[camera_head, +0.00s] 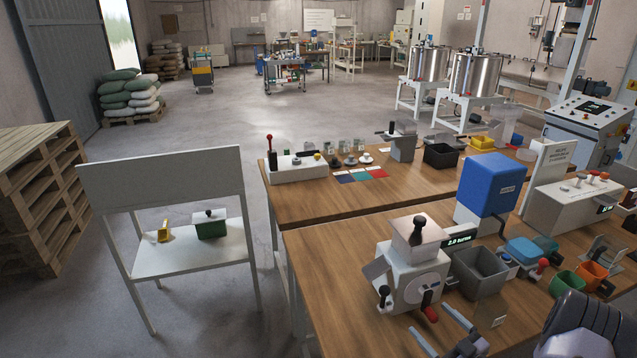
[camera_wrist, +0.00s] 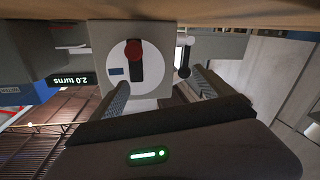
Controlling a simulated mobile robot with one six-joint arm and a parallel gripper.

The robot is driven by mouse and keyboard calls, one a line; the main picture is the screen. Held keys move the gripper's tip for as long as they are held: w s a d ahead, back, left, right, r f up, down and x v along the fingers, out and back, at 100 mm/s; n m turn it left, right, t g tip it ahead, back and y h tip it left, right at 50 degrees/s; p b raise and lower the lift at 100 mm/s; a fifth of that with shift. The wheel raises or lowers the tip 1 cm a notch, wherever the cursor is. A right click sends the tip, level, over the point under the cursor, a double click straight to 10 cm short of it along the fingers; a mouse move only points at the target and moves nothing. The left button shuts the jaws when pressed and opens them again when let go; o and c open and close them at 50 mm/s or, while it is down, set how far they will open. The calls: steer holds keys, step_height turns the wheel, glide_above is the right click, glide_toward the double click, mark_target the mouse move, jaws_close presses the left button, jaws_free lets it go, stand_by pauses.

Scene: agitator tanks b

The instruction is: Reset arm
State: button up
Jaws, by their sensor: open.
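My gripper (camera_head: 431,322) is open, with nothing seen between its fingers, at the front of the near table. It faces a grey and white machine (camera_head: 410,275) with a hopper on top, a black-knobbed lever at its side and a red-handled crank (camera_head: 429,306). In the wrist view the picture is upside down; my open fingers (camera_wrist: 158,78) point at the machine's round white plate (camera_wrist: 153,75). The red-ended crank (camera_wrist: 133,55) lies beyond the fingertips, and appears apart from them. A display (camera_wrist: 73,80) beside it reads "2.0 turns".
A grey open bin (camera_head: 480,272) stands right of the machine, with a blue box (camera_head: 490,185) behind. Open floor (camera_head: 215,110) lies beyond the tables; a white stand (camera_head: 165,258) is at left.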

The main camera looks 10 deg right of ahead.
steer(key=a+r+n+g+y+b, duration=0.1)
steer(key=a+r+n+g+y, duration=0.35)
steer(key=a+r+n, duration=0.55)
steer(key=a+r+n+g+y+b, duration=0.1)
steer(key=a+r+n+g+y, duration=0.35)
steer(key=a+n, duration=0.95)
steer(key=s+a+r+n+g+h+b, duration=0.1)
steer(key=s+a+r+n+g+h, duration=0.15)
steer(key=s+a+n, duration=0.4)
steer(key=s+a+r+n+g+h+b, duration=0.1)
steer(key=s+a+r+n+g+h, duration=0.2)
steer(key=n, duration=0.7)
steer(key=s+r+n+t+h+b, duration=0.1)
steer(key=s+n+h, duration=0.2)
steer(key=n, duration=0.7)
steer(key=s+d+n+t+h+b, duration=0.1)
steer(key=s+n+t+h, duration=0.1)
steer(key=s+n, duration=0.6)
steer(key=n+h, duration=0.1)
steer(key=n, duration=0.2)
steer(key=shift+s+d+r, duration=0.25)
steer(key=shift+d+r, duration=0.05)
steer(key=shift+r, duration=0.05)
